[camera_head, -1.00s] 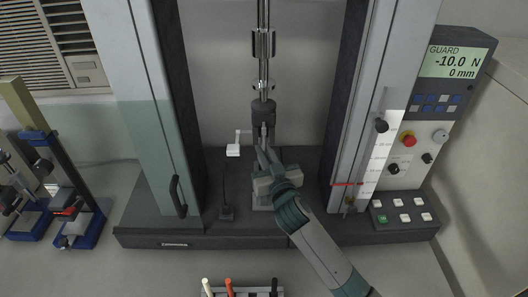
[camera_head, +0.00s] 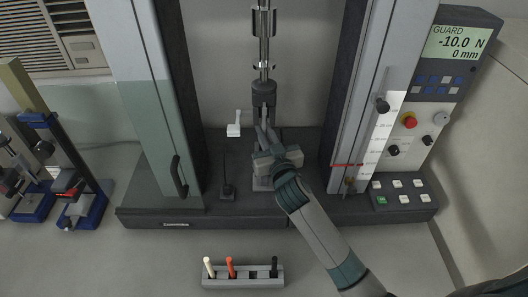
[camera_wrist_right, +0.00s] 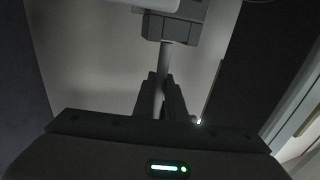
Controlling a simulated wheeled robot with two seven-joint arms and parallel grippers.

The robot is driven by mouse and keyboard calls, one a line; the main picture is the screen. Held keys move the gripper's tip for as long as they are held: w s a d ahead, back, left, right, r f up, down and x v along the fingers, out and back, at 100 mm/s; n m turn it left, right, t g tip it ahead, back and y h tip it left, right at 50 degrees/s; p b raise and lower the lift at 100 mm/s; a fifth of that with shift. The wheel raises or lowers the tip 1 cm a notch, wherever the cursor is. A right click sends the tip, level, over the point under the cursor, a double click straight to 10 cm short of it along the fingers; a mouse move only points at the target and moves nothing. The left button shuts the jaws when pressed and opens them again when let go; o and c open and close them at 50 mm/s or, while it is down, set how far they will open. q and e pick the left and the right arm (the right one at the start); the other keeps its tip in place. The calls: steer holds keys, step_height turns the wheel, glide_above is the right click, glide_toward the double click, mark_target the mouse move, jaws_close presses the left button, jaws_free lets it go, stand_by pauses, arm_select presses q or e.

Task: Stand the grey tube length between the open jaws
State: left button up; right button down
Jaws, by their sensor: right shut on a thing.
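The testing machine's upper jaw (camera_head: 264,94) hangs in the middle of the frame; its grey block (camera_wrist_right: 172,28) also shows at the top of the right wrist view. My right gripper (camera_head: 263,132) is just below this jaw, shut on the grey tube length (camera_wrist_right: 165,57). In the right wrist view the tube rises upright from between my fingers (camera_wrist_right: 160,98), its top end at the block. I cannot tell whether the end is inside it. The lower jaw is mostly hidden behind my right gripper in the head view. My left gripper is not in view.
A small rack (camera_head: 243,276) at the front holds cream, orange and black pieces. Machine columns stand left and right, with a guard handle (camera_head: 179,177) at left. A control panel (camera_head: 402,194) is at right. Blue-based stands (camera_head: 80,210) are at far left.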

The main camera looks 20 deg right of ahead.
steer(key=shift+f+b, duration=1.1)
steer(key=shift+f, duration=0.2)
stand_by(0.5)
steer(key=c, duration=2.1)
jaws_free()
steer(key=o, duration=0.6)
steer(key=shift+s, duration=0.2)
steer(key=s+p, duration=0.2)
steer(key=s, duration=0.6)
steer(key=shift+s, duration=0.35)
steer(key=shift+s+f, duration=0.1)
